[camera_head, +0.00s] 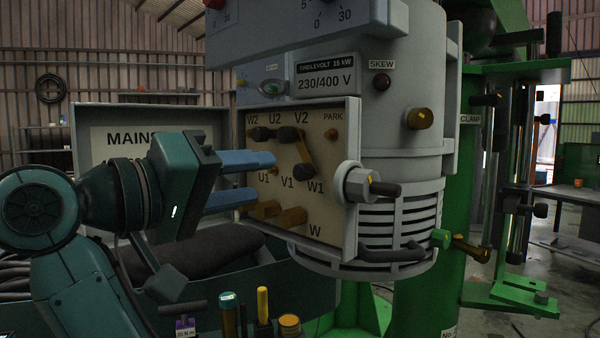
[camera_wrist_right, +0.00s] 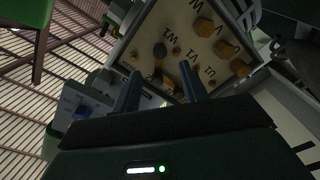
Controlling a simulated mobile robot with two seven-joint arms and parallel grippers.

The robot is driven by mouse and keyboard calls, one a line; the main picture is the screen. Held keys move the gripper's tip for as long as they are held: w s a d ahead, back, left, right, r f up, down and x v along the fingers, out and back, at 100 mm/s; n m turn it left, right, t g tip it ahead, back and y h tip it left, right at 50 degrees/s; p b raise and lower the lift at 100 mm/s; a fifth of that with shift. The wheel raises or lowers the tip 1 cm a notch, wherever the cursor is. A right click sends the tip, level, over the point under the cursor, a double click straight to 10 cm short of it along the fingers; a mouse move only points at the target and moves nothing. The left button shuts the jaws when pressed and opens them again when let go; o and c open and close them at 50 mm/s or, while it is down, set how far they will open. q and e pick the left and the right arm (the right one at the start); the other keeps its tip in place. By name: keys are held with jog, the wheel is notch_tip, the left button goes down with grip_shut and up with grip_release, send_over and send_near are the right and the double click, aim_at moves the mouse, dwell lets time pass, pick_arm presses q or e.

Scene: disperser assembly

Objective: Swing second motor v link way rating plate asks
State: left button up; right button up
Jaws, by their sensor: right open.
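The motor's terminal board (camera_head: 330,210) carries labelled studs W2, U2, V2 above and U1, V1, W1 below. A brass link (camera_head: 305,150) slants between dark knobs near V2 and W1. Dark knobs also sit near W2 and U2. The rating plate (camera_head: 325,79) reads 15 kW, 230/400 V. My right gripper (camera_head: 266,178) is open, its blue fingers in front of the board's left part, near U1. In the right wrist view its fingers (camera_wrist_right: 160,88) point at the board (camera_wrist_right: 185,45), with a dark knob showing between them. Contact cannot be told. My left gripper is out of view.
A PARK stud (camera_head: 331,134) is at the board's upper right. A grey hex fitting (camera_head: 361,185) juts from its right edge. A MAINS box (camera_head: 120,130) stands behind my arm. Upright tools, including a yellow-handled one (camera_head: 263,305), stand below the board.

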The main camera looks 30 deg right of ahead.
aim_at(299, 172)
jog(key=p+x, duration=0.1)
jog(key=x, duration=0.8)
jog(key=shift+d, duration=0.2)
jog(key=shift+c, duration=0.3)
grip_shut()
